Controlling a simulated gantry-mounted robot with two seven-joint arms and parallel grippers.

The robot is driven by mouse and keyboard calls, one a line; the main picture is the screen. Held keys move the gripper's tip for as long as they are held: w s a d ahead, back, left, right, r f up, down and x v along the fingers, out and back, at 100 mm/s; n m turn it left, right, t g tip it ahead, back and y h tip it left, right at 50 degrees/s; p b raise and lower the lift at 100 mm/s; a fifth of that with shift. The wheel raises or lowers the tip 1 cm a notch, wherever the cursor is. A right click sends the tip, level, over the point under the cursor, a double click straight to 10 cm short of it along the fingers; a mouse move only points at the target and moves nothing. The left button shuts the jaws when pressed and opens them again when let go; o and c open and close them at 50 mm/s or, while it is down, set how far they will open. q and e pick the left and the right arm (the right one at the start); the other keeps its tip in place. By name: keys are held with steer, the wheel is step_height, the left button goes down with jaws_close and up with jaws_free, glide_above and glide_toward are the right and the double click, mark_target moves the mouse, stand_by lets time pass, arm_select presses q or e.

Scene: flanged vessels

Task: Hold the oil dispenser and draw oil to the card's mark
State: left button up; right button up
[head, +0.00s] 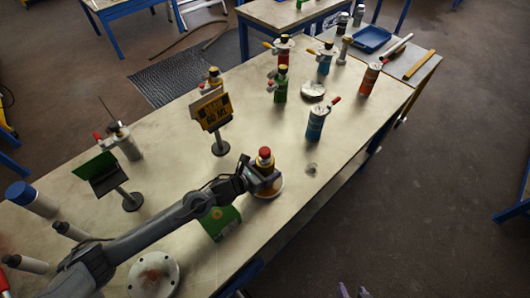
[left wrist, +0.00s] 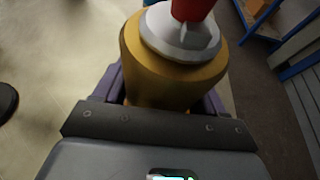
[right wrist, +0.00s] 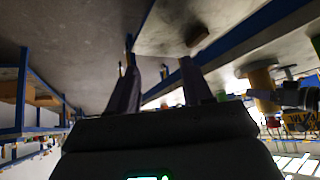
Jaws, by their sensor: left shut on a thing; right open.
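The oil dispenser (head: 265,158) has a yellow body and a red top, and stands over a pale round dish (head: 277,192). My left gripper (head: 264,182) is shut around its body. In the left wrist view the yellow body (left wrist: 165,75), silver collar and red top rise between my purple fingers. The fingertips are hidden behind it. My right gripper (head: 353,292) is open and empty off the table's front edge; its spread fingers also show in the right wrist view (right wrist: 160,88). Two cards stand on posts: a yellow-black one (head: 213,108) and a dark green one (head: 102,172). I cannot read a mark.
A green box (head: 222,222) lies under my left arm. A blue bottle (head: 316,123), a green bottle (head: 281,84) and a red one (head: 369,79) stand farther back. A flanged disc (head: 153,275) lies at the front left. The table right of the dispenser is mostly clear.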

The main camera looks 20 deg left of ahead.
steer(key=w+a+n+t+y, duration=0.1)
steer(key=w+a+t+y, duration=0.15)
steer(key=a, duration=0.35)
steer(key=w+a+n+t+y, duration=0.1)
steer(key=w+a+y, duration=0.1)
steer(key=w+a, duration=0.3)
steer(key=n+y, duration=0.7)
steer(key=y, duration=0.1)
glide_toward(262, 147)
steer(key=x, duration=1)
steer(key=shift+f, duration=0.25)
